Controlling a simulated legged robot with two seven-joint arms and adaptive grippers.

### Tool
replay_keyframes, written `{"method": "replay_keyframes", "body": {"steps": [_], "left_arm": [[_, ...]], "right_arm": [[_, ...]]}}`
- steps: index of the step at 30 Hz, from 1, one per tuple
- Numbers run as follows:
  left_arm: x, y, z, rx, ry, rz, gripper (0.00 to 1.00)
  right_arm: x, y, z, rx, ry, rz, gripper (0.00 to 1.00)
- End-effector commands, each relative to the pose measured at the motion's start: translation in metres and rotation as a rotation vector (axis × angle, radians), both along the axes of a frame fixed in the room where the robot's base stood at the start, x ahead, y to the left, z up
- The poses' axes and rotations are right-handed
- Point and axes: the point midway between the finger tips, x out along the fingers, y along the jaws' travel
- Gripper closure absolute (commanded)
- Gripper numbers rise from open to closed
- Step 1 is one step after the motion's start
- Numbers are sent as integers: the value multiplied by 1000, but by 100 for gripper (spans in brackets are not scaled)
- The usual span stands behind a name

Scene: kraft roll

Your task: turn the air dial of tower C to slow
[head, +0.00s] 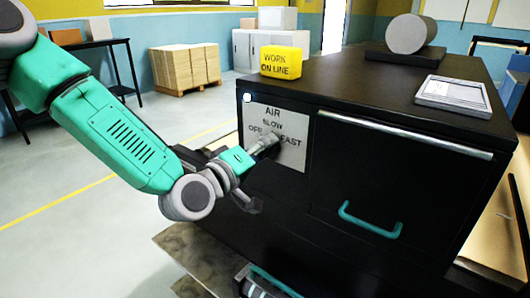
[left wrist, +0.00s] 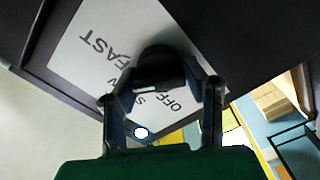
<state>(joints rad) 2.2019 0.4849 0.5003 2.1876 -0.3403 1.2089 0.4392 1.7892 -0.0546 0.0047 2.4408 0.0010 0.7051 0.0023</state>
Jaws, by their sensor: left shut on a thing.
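The air dial (left wrist: 165,62) is a dark round knob on a white plate (head: 293,155) lettered AIR, SLOW, OFF and FAST. The plate is on the front of a black cabinet (head: 345,225), at its left end. My left gripper (head: 268,140) reaches the plate from the left and hides the dial in the head view. In the left wrist view, the left gripper's fingers (left wrist: 163,92) are shut on the knob, one on each side. Which word the dial points to cannot be told. No tower letter is readable.
A yellow WORK ON LINE block (head: 281,62), a white framed panel (head: 454,96) and a grey roll (head: 411,34) are on the cabinet top. A teal handle (head: 370,222) sticks out of the cabinet front. Pallet boxes (head: 185,66) stand far behind. The floor at left is open.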

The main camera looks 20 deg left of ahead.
Motion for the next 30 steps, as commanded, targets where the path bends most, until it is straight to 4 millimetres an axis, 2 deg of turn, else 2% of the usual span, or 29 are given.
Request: {"method": "replay_keyframes", "body": {"steps": [2,15,30], "left_arm": [[0,2,-5,-61,28,4,90],[0,2,-7,-373,143,4,90],[0,2,-7,-499,193,4,90]], "right_arm": [[0,0,-6,0,0,0,40],[0,0,-27,0,0,0,40],[0,0,-34,0,0,0,40]]}}
